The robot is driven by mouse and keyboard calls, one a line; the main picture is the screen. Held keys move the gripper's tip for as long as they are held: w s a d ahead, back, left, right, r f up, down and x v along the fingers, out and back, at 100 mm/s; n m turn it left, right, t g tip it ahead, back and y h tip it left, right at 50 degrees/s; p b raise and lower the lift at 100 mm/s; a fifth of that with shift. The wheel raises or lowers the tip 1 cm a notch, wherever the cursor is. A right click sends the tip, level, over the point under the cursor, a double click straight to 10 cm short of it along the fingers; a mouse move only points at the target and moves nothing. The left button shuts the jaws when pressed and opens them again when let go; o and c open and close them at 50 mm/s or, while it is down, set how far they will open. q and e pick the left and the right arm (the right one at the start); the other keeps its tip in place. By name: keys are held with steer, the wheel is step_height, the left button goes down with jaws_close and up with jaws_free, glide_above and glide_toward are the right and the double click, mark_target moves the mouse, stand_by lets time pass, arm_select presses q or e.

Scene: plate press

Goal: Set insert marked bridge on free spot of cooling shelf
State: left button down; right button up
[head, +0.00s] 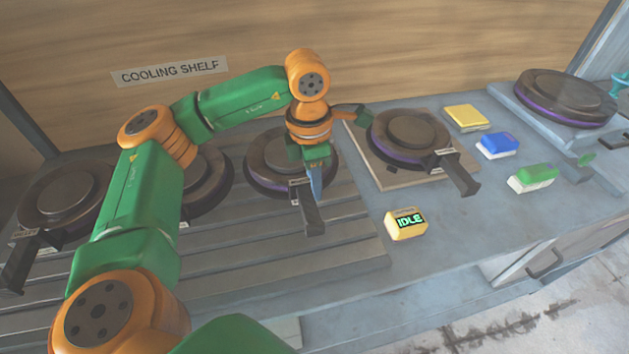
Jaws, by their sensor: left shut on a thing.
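My left gripper (316,181) is shut on the handle of a dark round insert (262,172) with a purple band. That insert is at the right part of the slatted cooling shelf (335,250); I cannot tell whether it rests on the slats or hangs just above. Two more round inserts, a left one (60,190) and a middle one (212,180), are on the shelf; my left arm partly hides the middle one. Another insert (408,132) lies on a square board right of the shelf. The small handle labels are too small to read. My right gripper is not in view.
A yellow box (400,228) with an IDLE display stands on the counter. Yellow (466,117), blue (497,144) and green (536,175) blocks lie to the right. A round plate (565,93) sits on a grey base at the far right. The wall (420,50) closes the back.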

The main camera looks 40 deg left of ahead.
arm_select(q)
steer(key=c, duration=0.8)
jaws_free()
steer(key=shift+r, duration=0.15)
step_height(320, 180, up, 6)
steer(key=shift+f+p, duration=0.25)
steer(key=shift+p, duration=0.05)
step_height(320, 180, up, 6)
steer(key=p, duration=0.2)
steer(key=shift+s+a+r, duration=0.15)
steer(key=shift+s+r, duration=0.1)
steer(key=shift+s, duration=0.05)
steer(key=shift+p, duration=0.3)
